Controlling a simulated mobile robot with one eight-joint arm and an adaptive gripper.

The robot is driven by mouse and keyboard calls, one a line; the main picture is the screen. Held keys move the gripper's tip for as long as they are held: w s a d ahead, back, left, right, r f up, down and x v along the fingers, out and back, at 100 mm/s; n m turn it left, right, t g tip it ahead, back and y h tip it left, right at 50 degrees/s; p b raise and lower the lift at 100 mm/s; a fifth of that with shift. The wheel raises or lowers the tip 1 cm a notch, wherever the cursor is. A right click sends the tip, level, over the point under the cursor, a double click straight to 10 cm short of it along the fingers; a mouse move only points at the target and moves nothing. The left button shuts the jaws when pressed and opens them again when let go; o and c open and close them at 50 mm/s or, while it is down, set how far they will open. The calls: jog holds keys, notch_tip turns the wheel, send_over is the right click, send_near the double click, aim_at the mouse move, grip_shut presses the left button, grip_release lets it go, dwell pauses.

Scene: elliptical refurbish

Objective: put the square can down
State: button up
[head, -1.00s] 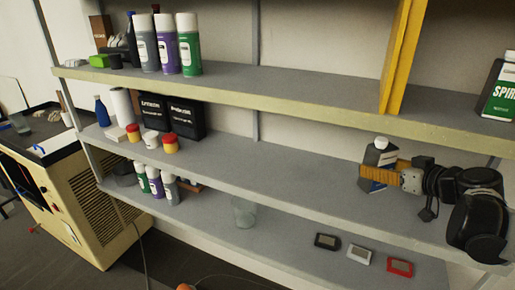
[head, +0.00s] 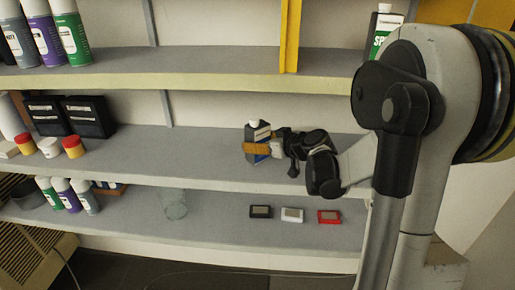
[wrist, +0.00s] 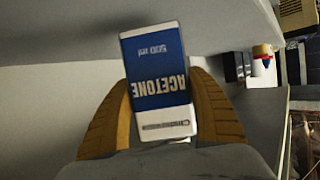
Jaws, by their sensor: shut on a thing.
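In the wrist view the can (wrist: 157,75) shows a blue and white label reading ACETONE, upside down in the picture. My gripper (head: 256,148) has yellow-orange fingers and is shut on the can, one finger on each side in the wrist view (wrist: 160,115). The can looks upright in the head view. Its base is at or close to the middle shelf (head: 205,150); I cannot tell whether it touches.
Black boxes (head: 82,117) and small red-yellow jars (head: 72,147) stand at the left of the middle shelf. The shelf between them and the can is clear. A glass jar (head: 174,204) and several small devices (head: 292,215) are on the lower shelf. A yellow upright (head: 290,35) stands above.

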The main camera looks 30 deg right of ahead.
jog(key=shift+w+f, duration=0.1)
jog(key=shift+f, duration=0.8)
jog(key=shift+r, duration=0.1)
jog(key=o, duration=1.4)
